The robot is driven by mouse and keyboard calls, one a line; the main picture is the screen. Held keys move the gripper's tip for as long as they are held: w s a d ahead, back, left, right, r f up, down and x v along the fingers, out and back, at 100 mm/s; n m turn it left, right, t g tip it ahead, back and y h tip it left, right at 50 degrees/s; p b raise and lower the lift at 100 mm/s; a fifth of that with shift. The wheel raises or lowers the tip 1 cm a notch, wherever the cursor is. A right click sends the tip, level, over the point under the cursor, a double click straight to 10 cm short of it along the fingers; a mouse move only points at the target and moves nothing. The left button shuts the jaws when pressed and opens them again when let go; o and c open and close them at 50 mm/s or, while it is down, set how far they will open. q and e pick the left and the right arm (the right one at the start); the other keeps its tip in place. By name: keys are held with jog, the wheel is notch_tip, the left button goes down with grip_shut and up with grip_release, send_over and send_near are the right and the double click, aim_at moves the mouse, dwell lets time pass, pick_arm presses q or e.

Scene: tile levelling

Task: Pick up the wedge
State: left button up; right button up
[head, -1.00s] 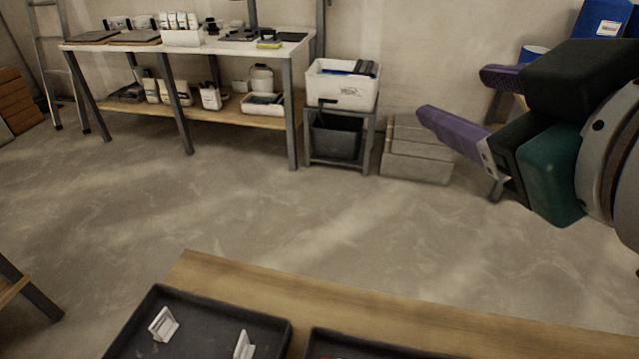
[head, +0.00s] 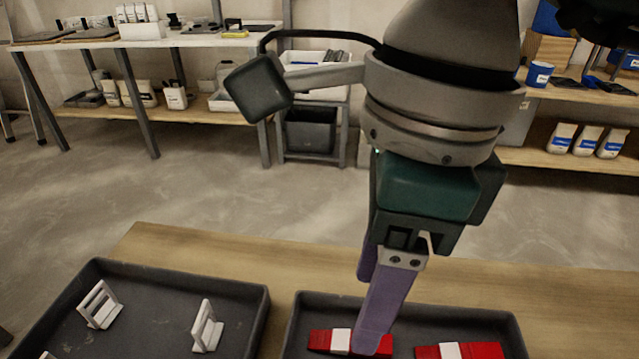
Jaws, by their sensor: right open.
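A red wedge with a white band (head: 320,340) lies in the right dark tray (head: 400,307), partly covered by my right gripper's finger. A second red wedge with a white band (head: 480,351) lies to its right in the same tray. My right gripper (head: 371,335) hangs down over this tray with its purple fingers open. The near finger overlaps the right part of the first wedge; I cannot tell whether it touches it. The far finger is mostly hidden. My left gripper is not in view.
A left dark tray (head: 262,305) holds white clips (head: 208,327), some standing upright. Both trays sit on a wooden table (head: 190,245). Tray walls stand around the wedges. Shelves and a workbench (head: 150,42) are far behind, across open floor.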

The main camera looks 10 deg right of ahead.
jog(key=shift+h, duration=0.7)
jog(key=d+f, duration=0.1)
jog(key=f, duration=0.1)
jog(key=w+d+f, duration=0.1)
jog(key=f, duration=0.1)
jog(key=shift+d, duration=0.3)
jog(key=f+b, duration=0.1)
jog(key=f, duration=0.5)
jog(key=shift+a+f, duration=0.1)
jog(key=shift+a, duration=0.1)
grip_shut()
